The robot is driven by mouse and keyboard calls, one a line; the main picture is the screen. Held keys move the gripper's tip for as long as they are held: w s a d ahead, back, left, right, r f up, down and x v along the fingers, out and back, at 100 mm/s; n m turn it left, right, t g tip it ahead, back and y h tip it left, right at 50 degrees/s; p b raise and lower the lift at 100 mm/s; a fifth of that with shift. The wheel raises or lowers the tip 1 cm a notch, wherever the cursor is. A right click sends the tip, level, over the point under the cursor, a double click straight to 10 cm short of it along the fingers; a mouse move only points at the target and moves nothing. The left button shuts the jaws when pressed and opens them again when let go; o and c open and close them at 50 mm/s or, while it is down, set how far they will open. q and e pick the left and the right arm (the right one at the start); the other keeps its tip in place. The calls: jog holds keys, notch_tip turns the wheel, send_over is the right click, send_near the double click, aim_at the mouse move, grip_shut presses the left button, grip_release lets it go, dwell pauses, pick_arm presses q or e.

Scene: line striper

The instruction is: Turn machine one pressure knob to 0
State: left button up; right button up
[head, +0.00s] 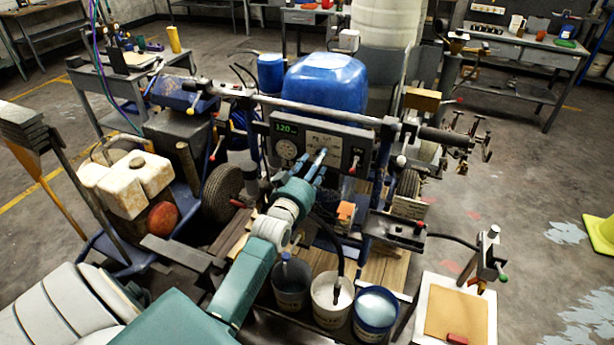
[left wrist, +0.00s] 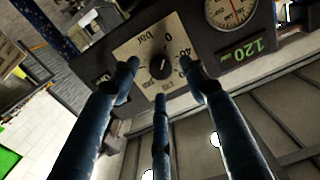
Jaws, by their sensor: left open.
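The pressure knob (left wrist: 157,66) is a small black knob with a white pointer mark, in the middle of a pale dial plate (left wrist: 140,38) marked "bar", with 0 and 40 readable. My left gripper (left wrist: 158,78) is open, its three dark blue fingers spread around the knob; whether any finger touches it I cannot tell. In the head view my left gripper (head: 321,164) reaches up to the machine's control panel (head: 357,143) and covers the knob. My right gripper is not in view.
Beside the dial are a round gauge (head: 287,149) and a green display (head: 286,127) reading 120. A handlebar (head: 330,111) runs above the panel, with a blue tank (head: 325,82) behind. Several buckets (head: 331,300) stand below my arm.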

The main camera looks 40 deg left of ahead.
pick_arm(q)
jog(key=v, duration=0.8)
jog(key=shift+s, duration=0.2)
jog(key=shift+d, duration=0.1)
